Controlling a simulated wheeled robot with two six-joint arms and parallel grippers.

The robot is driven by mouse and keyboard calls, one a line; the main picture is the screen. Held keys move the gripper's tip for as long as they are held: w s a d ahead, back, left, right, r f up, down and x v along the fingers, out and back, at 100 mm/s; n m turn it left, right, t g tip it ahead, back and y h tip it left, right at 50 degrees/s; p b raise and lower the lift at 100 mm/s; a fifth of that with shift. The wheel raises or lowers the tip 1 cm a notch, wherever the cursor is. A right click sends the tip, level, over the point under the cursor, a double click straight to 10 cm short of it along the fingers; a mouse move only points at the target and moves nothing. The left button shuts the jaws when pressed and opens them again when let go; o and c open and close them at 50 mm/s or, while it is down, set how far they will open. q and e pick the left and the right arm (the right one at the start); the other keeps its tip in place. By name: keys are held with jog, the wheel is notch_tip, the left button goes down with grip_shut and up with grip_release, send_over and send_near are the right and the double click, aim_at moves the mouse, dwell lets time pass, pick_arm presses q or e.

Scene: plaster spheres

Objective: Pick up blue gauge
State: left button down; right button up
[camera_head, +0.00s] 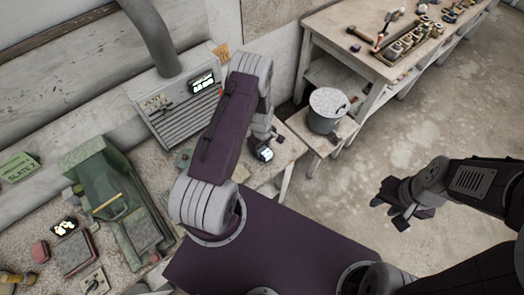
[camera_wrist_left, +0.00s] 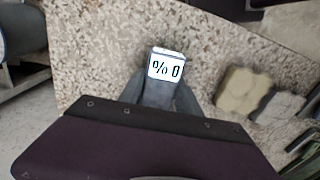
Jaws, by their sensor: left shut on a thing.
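The blue gauge (camera_head: 264,154) shows as a small dark block with a white display beside my left gripper (camera_head: 260,141). In the left wrist view the gauge (camera_wrist_left: 166,66) has a white face reading "% 0" and sits between the tips of my left gripper (camera_wrist_left: 164,85). The left gripper is shut on it, over the speckled tabletop (camera_wrist_left: 95,60). Whether the gauge touches the tabletop is hard to tell. My right gripper (camera_head: 391,204) is at the right over open floor, its fingers apart and empty.
A grey bucket (camera_head: 328,108) stands on a small stool right of the table end. A vent box (camera_head: 180,108) stands at the wall. A green machine (camera_head: 108,195) and another gauge (camera_head: 64,227) are at the left. A workbench (camera_head: 345,48) stands behind. The floor at right is clear.

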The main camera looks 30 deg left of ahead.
aim_at(264, 150)
pick_arm(q)
jog(key=shift+r+p, duration=0.3)
jog(key=shift+p, duration=0.05)
jog(key=shift+r, duration=0.15)
jog(key=r+b, duration=0.1)
jog(key=r, duration=0.1)
jog(key=d+r+b, duration=0.1)
jog(key=r, duration=0.1)
jog(key=shift+s, duration=0.1)
jog(key=s+d+r+b, duration=0.2)
jog(key=d+r, duration=0.4)
jog(key=d, duration=0.4)
jog(key=shift+s+r, duration=0.3)
jog(key=shift+s, duration=0.35)
